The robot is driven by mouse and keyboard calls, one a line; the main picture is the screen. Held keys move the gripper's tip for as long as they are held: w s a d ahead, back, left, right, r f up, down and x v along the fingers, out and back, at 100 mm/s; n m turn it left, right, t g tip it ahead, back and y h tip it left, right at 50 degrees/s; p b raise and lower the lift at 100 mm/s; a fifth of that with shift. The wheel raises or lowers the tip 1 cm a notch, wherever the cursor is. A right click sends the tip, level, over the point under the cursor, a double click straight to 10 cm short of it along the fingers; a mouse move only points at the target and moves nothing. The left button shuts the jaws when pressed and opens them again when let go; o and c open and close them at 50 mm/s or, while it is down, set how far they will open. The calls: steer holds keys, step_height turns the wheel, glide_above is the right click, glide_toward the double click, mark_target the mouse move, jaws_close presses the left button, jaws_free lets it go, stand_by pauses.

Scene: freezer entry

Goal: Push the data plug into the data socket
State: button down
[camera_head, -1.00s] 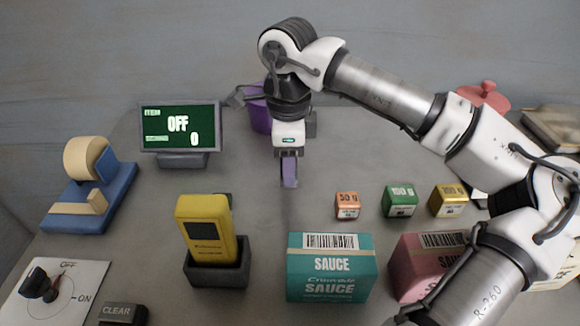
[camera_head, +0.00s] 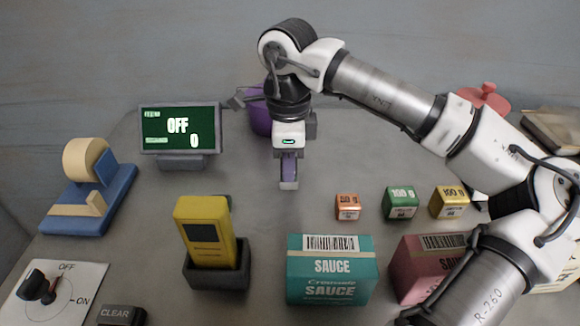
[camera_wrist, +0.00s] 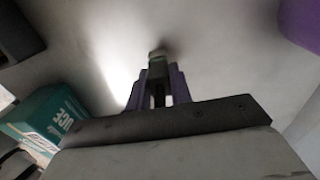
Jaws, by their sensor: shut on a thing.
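My gripper (camera_head: 289,184) points down over the bare middle of the table, between the display and the small weight boxes. Its purple fingers also show in the wrist view (camera_wrist: 158,92). They are shut on a small grey piece, probably the data plug (camera_wrist: 157,64), whose end sticks out past the fingertips. In the head view a grey end (camera_head: 289,185) shows at the bottom of the fingers. Most of the piece is hidden between the fingers. I cannot make out the data socket in either view. I cannot tell whether the held end touches anything.
A display (camera_head: 180,128) reading OFF and 0 stands left of my gripper. A purple container (camera_head: 260,112) is behind it. A yellow device (camera_head: 205,230) in a dark holder, a teal sauce box (camera_head: 330,270) and an orange weight box (camera_head: 347,206) stand in front. The table around my gripper is clear.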

steer(key=shift+r, duration=1)
stand_by(1.8)
steer(key=shift+r, duration=0.1)
steer(key=shift+r+p, duration=2.05)
steer(key=shift+r, duration=0.65)
